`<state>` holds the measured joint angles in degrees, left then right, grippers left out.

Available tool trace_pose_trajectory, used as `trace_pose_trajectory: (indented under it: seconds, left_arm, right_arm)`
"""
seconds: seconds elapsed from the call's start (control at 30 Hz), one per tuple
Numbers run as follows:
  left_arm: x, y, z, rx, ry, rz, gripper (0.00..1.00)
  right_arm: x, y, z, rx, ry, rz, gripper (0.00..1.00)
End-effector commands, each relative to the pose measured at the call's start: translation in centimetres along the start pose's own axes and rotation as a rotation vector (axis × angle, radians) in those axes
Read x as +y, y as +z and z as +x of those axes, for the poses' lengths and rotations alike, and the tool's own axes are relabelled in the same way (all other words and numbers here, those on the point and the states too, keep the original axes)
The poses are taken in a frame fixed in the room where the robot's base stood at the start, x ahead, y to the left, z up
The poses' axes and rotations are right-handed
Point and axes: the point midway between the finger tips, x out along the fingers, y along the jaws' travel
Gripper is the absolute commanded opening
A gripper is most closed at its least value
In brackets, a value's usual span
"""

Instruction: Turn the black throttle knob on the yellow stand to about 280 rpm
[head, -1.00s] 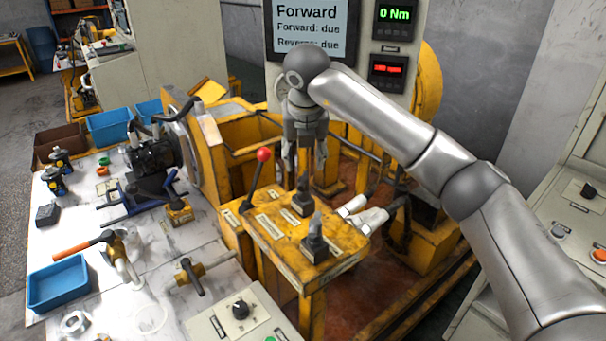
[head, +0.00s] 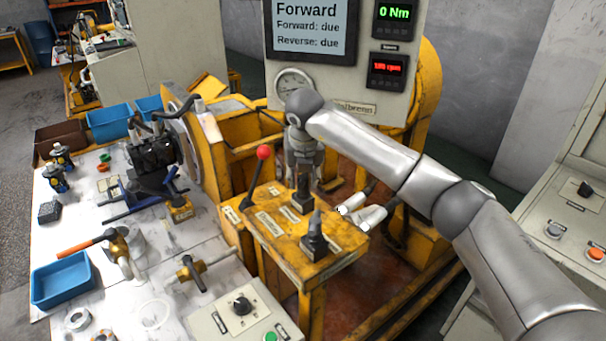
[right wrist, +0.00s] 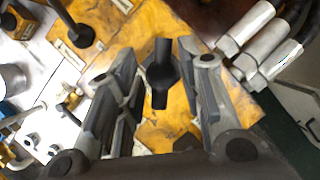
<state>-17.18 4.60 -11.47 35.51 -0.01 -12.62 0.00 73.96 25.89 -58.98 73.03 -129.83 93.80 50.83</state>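The yellow stand (head: 280,241) is in the middle of the head view. It bears a red-balled lever (head: 258,170) and two black controls. My right gripper (head: 303,180) points down over the far black control (head: 303,201), partly hiding it. In the right wrist view, a black knob with an upright grip (right wrist: 160,73) is between the two fingers of my right gripper (right wrist: 158,90). The fingers are apart, with a gap on the left; contact on the right is unclear. The red rpm display (head: 387,68) is too small to read surely. My left gripper is out of view.
A second black control (head: 316,238) stands close in front on the same stand. Pale cylinders (head: 362,213) jut beside its right edge. The white table (head: 150,262) at left carries tools and a blue bin (head: 62,281). A grey control box (head: 240,318) is in front.

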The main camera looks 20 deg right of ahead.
Motion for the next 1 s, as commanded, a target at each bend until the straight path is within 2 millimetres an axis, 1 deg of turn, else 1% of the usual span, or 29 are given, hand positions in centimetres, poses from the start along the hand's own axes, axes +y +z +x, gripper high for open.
trace_pose_trajectory:
  seconds: [0.03, 0.2, 0.23, 0.47, 0.67, 1.0]
  left_arm:
    - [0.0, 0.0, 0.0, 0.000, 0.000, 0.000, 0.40]
    - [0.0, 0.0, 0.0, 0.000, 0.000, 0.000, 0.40]
    - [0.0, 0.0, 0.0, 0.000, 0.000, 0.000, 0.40]
    - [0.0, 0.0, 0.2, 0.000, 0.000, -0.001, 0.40]
    - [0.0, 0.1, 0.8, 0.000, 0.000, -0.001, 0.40]
    - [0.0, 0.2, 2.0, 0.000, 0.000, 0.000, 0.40]
  right_arm:
    - [0.0, 0.0, 0.0, 0.000, 0.000, 0.000, 0.24]
    - [0.0, 0.0, 0.0, 0.000, 0.000, 0.000, 0.02]
    - [0.0, 0.0, 0.0, 0.000, 0.000, 0.000, 0.00]
    - [0.0, 0.0, 0.0, -0.001, 0.009, -0.020, 0.00]
    - [-0.1, 0.0, 0.1, -0.001, 0.041, -0.096, 0.00]
    - [-0.2, 0.1, 0.1, -0.002, 0.151, -0.361, 0.00]
